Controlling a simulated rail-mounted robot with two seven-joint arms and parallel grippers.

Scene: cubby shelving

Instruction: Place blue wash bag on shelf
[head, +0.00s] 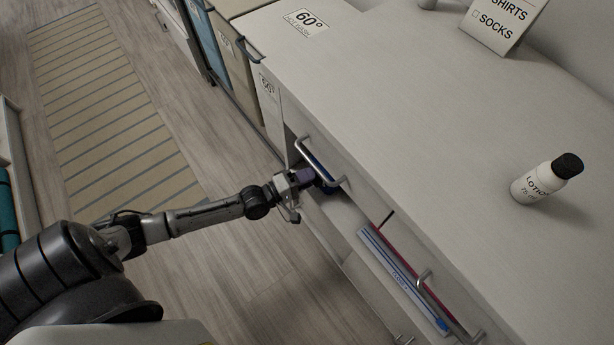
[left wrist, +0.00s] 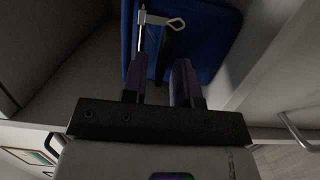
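The blue wash bag (left wrist: 212,45) lies inside a cubby of the white shelf unit (left wrist: 270,60), with a metal zipper pull (left wrist: 165,21) and a dark strap on it. In the head view only small blue parts of the bag (head: 318,167) show behind a handle and my gripper. My left gripper (head: 308,178) reaches into the cubby opening from the left. In the left wrist view its purple fingers (left wrist: 160,72) are apart, at the near side of the bag, with the dark strap between them. Contact with the bag is unclear. My right gripper is out of view.
A metal handle (head: 321,163) sits close above my left gripper. Another cubby holds a blue-and-white flat item (head: 403,280) beside a red one. A lotion bottle (head: 546,180) and a sign (head: 503,22) stand on the countertop. Floor left of the shelving is open, with a striped rug (head: 105,105).

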